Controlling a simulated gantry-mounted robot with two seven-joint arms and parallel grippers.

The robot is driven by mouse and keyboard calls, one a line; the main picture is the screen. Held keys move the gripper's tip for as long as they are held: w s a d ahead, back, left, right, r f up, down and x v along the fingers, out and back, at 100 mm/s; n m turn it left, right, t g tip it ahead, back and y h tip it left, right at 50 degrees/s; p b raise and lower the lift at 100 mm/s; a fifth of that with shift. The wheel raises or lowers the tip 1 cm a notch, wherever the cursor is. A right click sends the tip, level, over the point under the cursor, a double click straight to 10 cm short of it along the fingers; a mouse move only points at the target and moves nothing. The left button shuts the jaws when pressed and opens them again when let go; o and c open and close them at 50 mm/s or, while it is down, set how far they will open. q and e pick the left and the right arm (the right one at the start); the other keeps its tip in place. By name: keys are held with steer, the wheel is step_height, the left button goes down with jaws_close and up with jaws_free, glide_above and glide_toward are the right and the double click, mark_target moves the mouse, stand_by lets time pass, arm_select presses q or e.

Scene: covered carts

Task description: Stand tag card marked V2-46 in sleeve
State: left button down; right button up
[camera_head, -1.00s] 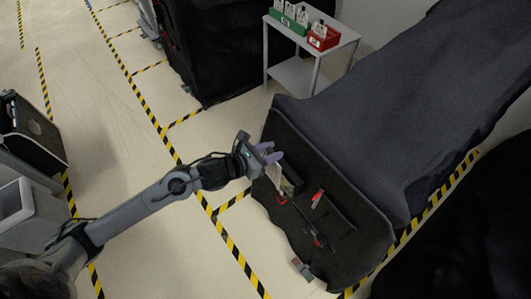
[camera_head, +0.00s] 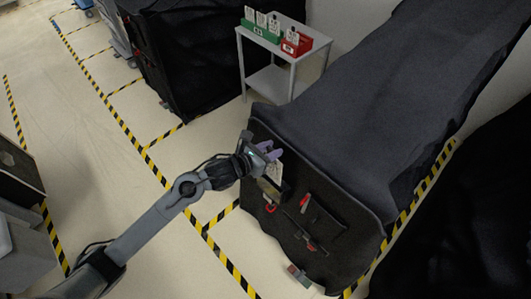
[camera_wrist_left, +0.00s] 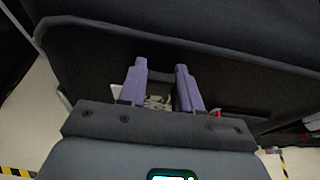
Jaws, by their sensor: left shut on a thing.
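My left gripper (camera_head: 268,150), with purple fingers, is shut on a pale tag card (camera_head: 275,170) at the upper left of the covered cart's dark end panel. The card hangs below the fingers; its marking is too small to read. A dark pocket, likely the sleeve (camera_head: 287,188), shows on the panel just under the card. I cannot tell whether the card's lower edge is inside it. In the left wrist view the fingers (camera_wrist_left: 161,88) stand before the dark panel, with part of the card (camera_wrist_left: 158,102) between them. My right gripper is not in view.
The panel also bears a red ring (camera_head: 270,208), a red-handled item (camera_head: 305,202) and dark tools (camera_head: 310,243). A grey side table (camera_head: 284,48) behind holds a green rack (camera_head: 262,32) and a red bin (camera_head: 297,44) with cards.

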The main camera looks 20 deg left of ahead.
arm_select(q)
steer(key=shift+f+b, duration=0.8)
steer(key=shift+f, duration=0.55)
steer(key=b, duration=0.4)
glide_above(270, 171)
step_height(270, 171, down, 4)
steer(key=shift+f+b, duration=1.85)
steer(key=shift+f, duration=0.2)
steer(key=shift+f+b, duration=0.75)
steer(key=shift+b, duration=0.2)
steer(key=shift+f, duration=0.2)
steer(key=c, duration=0.7)
jaws_free()
